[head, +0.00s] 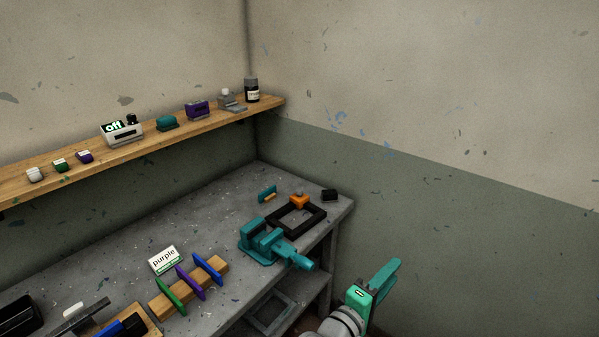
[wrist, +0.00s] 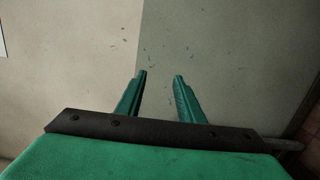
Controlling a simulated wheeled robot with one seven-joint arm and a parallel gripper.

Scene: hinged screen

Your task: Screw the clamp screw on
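My gripper (head: 386,277) is in the lower right of the head view, off the right side of the bench and in front of the wall. In the wrist view my gripper (wrist: 161,76) has its two green fingers apart, with nothing between them. A teal vise-like clamp (head: 262,242) sits on the bench near its right front edge, its round end pointing toward the lower right. An orange piece (head: 298,201) stands at the far side of a black square frame (head: 318,222) behind the clamp. I cannot tell which piece is the clamp screw.
A wooden shelf (head: 80,167) with several small items runs along the wall above. Free room lies right of the bench.

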